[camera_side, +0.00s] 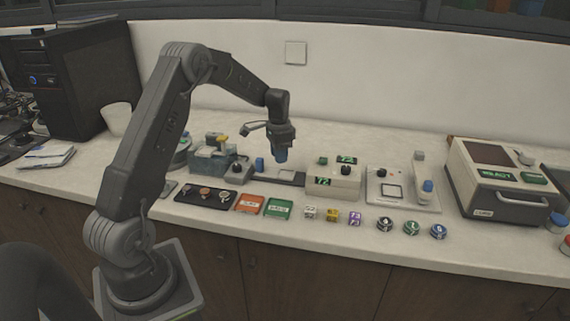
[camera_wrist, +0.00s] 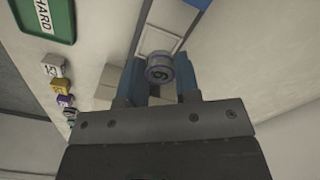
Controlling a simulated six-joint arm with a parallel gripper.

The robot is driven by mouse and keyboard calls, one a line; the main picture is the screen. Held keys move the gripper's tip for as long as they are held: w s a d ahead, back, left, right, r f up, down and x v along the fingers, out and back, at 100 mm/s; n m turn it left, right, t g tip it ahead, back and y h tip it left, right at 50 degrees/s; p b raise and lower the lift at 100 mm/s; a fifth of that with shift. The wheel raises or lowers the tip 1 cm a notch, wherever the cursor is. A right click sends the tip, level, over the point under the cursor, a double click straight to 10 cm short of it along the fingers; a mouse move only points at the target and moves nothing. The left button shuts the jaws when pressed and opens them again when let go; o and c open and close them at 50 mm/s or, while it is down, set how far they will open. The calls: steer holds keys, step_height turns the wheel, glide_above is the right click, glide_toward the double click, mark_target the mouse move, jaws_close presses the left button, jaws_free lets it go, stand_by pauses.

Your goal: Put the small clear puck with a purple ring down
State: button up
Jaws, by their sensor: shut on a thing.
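My gripper (camera_side: 281,155) points down above the middle of the bench, and in the wrist view its blue fingers (camera_wrist: 160,82) are closed on a small round puck (camera_wrist: 160,68). In the side view the fingers hide the puck. Behind the puck in the wrist view is a pale framed plate (camera_wrist: 160,42) on a grey strip. I cannot tell whether the puck touches it.
A grey press (camera_side: 213,164) and small blue post (camera_side: 260,164) stand left of my gripper; a pale box with green displays (camera_side: 334,178) stands right. In front are a black tray (camera_side: 188,196), orange tray (camera_side: 250,203), green tray (camera_side: 279,208), small cubes (camera_side: 332,215) and round pucks (camera_side: 411,228).

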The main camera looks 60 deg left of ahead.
steer(key=s+a+r, duration=0.5)
steer(key=s+r, duration=0.1)
steer(key=s, duration=0.2)
steer(key=s+d+f+m, duration=0.2)
steer(key=s+d+m, duration=0.3)
steer(key=s+d, duration=0.45)
glide_above(278, 208)
steer(key=f, duration=0.3)
steer(key=s+f, duration=0.1)
steer(key=f, duration=0.1)
steer(key=shift+a+f, duration=0.2)
steer(key=shift+a, duration=0.05)
steer(key=shift+w+d+f, duration=0.35)
steer(key=shift+w, duration=0.1)
steer(key=shift+f, duration=1.95)
steer(key=shift+f, duration=0.1)
